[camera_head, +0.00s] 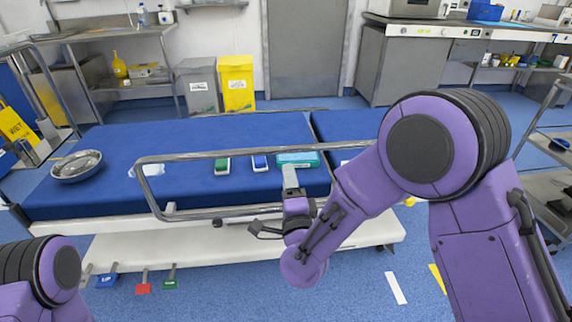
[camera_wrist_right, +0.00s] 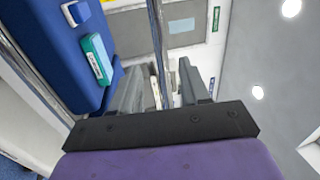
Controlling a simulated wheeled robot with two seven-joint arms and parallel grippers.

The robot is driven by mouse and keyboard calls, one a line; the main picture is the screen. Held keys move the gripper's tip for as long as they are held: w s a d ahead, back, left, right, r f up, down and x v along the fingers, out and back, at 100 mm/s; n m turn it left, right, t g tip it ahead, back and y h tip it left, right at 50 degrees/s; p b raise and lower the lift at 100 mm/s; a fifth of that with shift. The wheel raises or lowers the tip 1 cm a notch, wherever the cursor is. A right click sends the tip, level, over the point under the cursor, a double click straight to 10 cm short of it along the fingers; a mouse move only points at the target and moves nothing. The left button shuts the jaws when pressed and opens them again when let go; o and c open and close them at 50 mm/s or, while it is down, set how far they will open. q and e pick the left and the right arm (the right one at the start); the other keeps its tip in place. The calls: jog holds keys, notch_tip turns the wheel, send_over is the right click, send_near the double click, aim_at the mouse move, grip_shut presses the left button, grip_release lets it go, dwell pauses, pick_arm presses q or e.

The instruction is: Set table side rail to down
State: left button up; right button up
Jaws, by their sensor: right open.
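The table side rail (camera_head: 205,155) is a bent metal tube along the near side of the blue operating table (camera_head: 95,145). It stands raised, its top bar above the mattress. My right gripper (camera_head: 290,170) is at the rail's right part, fingers pointing up toward the top bar. In the right wrist view the gripper (camera_wrist_right: 165,85) is open, and the metal rail (camera_wrist_right: 158,45) runs down toward the gap between its fingers. I cannot tell whether they touch. My left arm shows at the lower left, but its gripper is out of view.
A metal bowl (camera_head: 77,166) sits on the table's left end. A green block (camera_head: 222,166), a blue block (camera_head: 260,162) and a teal box (camera_head: 298,158) lie behind the rail. Coloured pedals (camera_head: 143,287) are below the table. Blue floor lies in front.

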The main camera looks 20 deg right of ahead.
aim_at(286, 150)
jog(key=shift+m, duration=0.3)
jog(key=x, duration=1)
jog(key=shift+w+d+r, duration=0.15)
jog(key=shift+w+d, duration=0.05)
jog(key=shift+d, duration=0.15)
grip_shut()
